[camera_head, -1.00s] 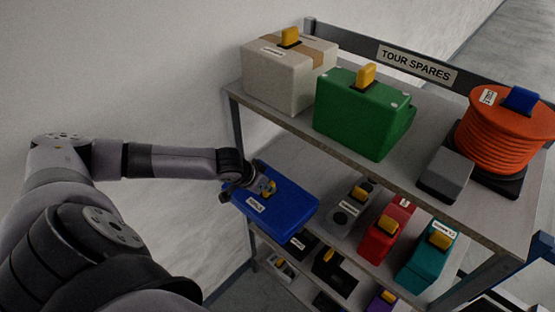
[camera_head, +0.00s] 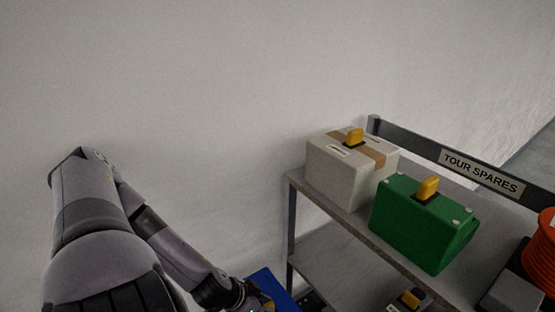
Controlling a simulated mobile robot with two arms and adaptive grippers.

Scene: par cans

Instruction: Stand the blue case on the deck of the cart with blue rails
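The blue case (camera_head: 276,287) shows only in part at the bottom edge, left of the shelf's near post. My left gripper (camera_head: 262,303) is at its yellow handle and looks shut on it, with the fingertips partly cut off by the frame edge. The case hangs from this gripper in front of the shelf unit. Its lower part is out of view. The cart with blue rails is not in view. My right gripper is not in view.
The shelf unit's top board (camera_head: 347,224) holds a beige box (camera_head: 335,179), a green case (camera_head: 412,226), a grey block (camera_head: 512,296) and an orange reel (camera_head: 542,256). A yellow handle (camera_head: 411,299) shows below. A bare wall (camera_head: 200,100) stands behind.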

